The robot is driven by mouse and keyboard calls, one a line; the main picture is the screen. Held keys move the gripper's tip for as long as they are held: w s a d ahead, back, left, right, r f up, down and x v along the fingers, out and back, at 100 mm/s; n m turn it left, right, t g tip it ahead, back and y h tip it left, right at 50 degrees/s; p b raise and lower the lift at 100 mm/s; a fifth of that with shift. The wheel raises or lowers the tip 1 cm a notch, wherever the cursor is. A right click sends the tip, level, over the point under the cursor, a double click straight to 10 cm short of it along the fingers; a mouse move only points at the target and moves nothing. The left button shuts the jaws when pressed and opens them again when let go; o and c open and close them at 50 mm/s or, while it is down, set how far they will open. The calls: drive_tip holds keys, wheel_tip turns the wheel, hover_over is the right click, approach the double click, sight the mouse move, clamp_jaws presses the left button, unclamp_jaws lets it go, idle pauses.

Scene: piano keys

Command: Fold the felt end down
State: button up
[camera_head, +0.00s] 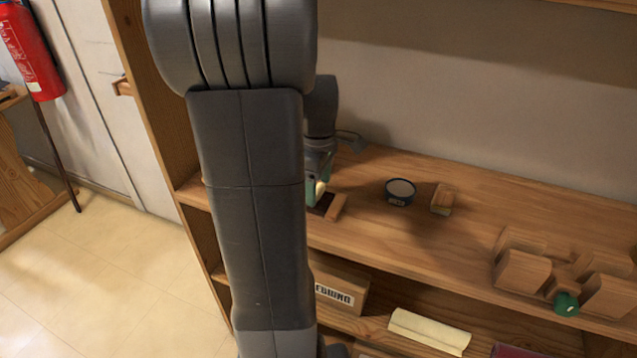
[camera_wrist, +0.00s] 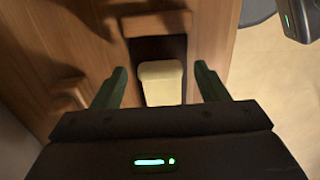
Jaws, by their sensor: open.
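A cream felt end (camera_wrist: 162,84) shows in the wrist view as a pale block with a rounded top, over a dark recess (camera_wrist: 150,48) between wooden parts. My gripper (camera_wrist: 159,72) is open, with one green finger on each side of the felt. Gaps show between the felt and both fingers, so they look apart from it. In the head view my gripper (camera_head: 318,184) is low over the left part of the shelf, and a small cream patch of felt (camera_head: 321,188) shows by its fingers. My arm hides much of that spot.
The wooden shelf (camera_head: 460,262) carries a dark round tin (camera_head: 400,191), a small wooden block (camera_head: 443,197) and several wooden blocks (camera_head: 523,271) at right with a green knob (camera_head: 566,304). A box (camera_head: 340,288) and cream cloth (camera_head: 430,331) lie below. The shelf's middle is mostly clear.

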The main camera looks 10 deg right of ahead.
drive_tip(key=c, duration=1.4)
drive_tip(key=shift+a+r+g+h+p, duration=0.35)
drive_tip(key=shift+r+p, duration=0.2)
drive_tip(key=shift+p, duration=0.35)
drive_tip(key=shift+w+a+r+g+h+p, duration=0.25)
drive_tip(key=shift+r+h+p, duration=0.25)
drive_tip(key=shift+p, duration=0.5)
drive_tip(key=shift+w+a+r+p, duration=0.15)
drive_tip(key=shift+w+p, duration=0.1)
drive_tip(key=shift+p, duration=0.2)
